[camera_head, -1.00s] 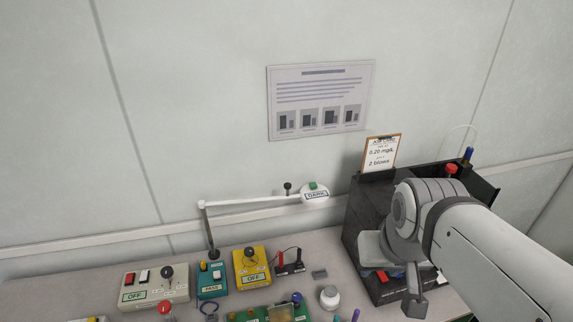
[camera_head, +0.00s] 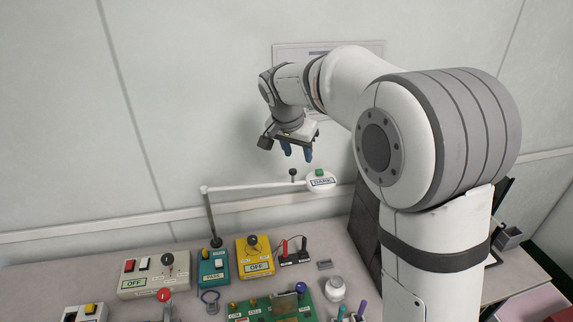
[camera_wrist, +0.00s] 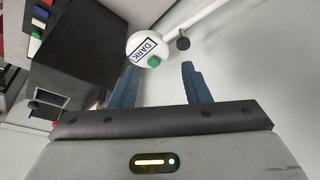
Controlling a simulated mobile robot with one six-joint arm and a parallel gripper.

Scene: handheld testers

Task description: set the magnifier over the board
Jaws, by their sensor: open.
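The magnifier (camera_head: 321,181) has a round white head with a green button and a label reading DARK. Its thin white arm (camera_head: 255,188) runs left to a dark upright post. A dark knob (camera_head: 292,173) stands on the arm beside the head; the wrist view shows the knob (camera_wrist: 183,43) and the head (camera_wrist: 146,46) just beyond the fingertips. The green board (camera_head: 262,306) lies on the bench at the bottom edge, partly cut off, nearer than the magnifier. My gripper (camera_head: 296,154) is open and empty, above the knob and head, its blue fingers pointing down.
A grey OFF box (camera_head: 155,283), a teal PASS tester (camera_head: 213,270) and a yellow OFF tester (camera_head: 254,263) stand left on the bench. A white jar (camera_head: 335,289) is right of the board. A black case (camera_wrist: 78,55) stands beside the magnifier head.

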